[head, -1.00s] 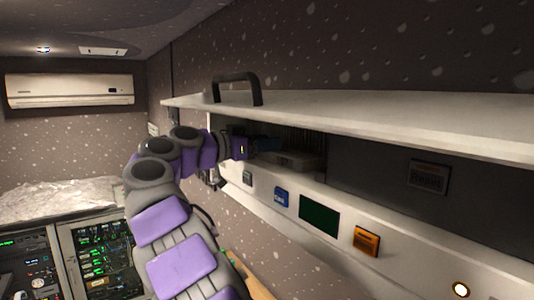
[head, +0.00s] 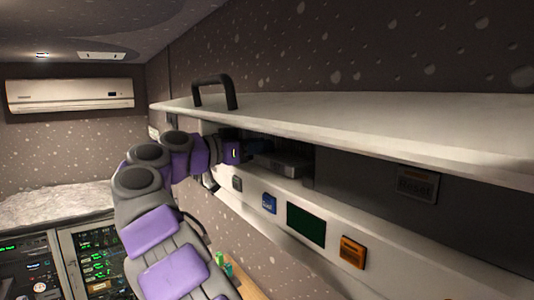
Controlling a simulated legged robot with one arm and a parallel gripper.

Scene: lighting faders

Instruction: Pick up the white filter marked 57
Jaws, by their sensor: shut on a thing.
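My gripper (head: 250,149) reaches into the dark opening of the wall cabinet, under its raised white lid (head: 340,125). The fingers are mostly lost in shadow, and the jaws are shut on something.
A black handle (head: 214,91) stands on the lid. The cabinet front below carries a blue label (head: 269,203), a dark green panel (head: 306,225) and an orange label (head: 352,252). A grey plate (head: 417,184) is on the right. Electronics racks (head: 95,255) stand at lower left.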

